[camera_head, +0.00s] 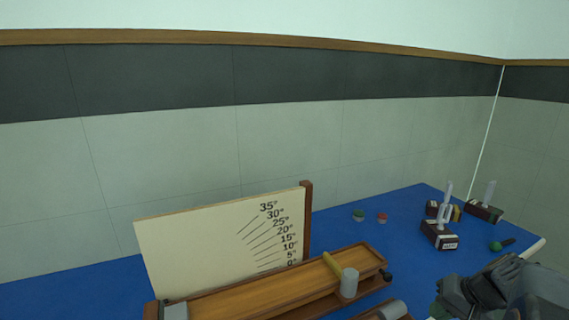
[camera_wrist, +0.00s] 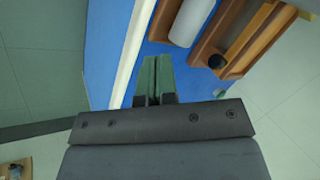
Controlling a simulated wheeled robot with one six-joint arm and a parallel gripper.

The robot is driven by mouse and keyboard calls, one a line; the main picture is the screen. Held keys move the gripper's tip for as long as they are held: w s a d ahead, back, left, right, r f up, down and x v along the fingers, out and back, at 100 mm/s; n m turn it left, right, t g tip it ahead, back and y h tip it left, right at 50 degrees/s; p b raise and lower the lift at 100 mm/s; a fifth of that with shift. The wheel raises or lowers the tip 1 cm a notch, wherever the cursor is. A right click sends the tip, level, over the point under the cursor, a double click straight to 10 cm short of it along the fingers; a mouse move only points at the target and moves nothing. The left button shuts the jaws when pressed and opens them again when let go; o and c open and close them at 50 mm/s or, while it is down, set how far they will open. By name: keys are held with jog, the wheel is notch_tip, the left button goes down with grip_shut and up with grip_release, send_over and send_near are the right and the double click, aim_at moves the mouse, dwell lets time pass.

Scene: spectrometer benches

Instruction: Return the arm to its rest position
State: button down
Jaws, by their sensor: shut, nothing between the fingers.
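My gripper (camera_wrist: 154,76) shows in the wrist view with its two greenish fingers shut together and nothing between them. The fingers lie over the blue bench top (camera_wrist: 105,62), near its pale edge. In the head view, dark grey parts of my arm show at the lower right corner, beside the blue bench (camera_head: 400,215). The fingertips cannot be made out clearly there.
A wooden track (camera_head: 270,293) with a grey cylinder (camera_head: 349,283) and an angle-marked board (camera_head: 200,240) stands left of my arm. Small dark boxes (camera_head: 438,235) with upright clear pieces stand at the back right. Pale floor (camera_wrist: 285,110) is clear beside the bench.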

jog(key=s+a+r+n+h+p, duration=0.2)
jog(key=s+a+r+n, duration=0.1)
jog(key=a, duration=0.6)
jog(key=s+a+r+n+h+p, duration=0.2)
jog(key=s+a+r+n, duration=0.1)
jog(key=a, duration=0.7)
jog(key=shift+s+a+r, duration=0.2)
jog(key=shift+s+r, duration=0.2)
jog(key=shift+s, duration=0.25)
dwell(0.5)
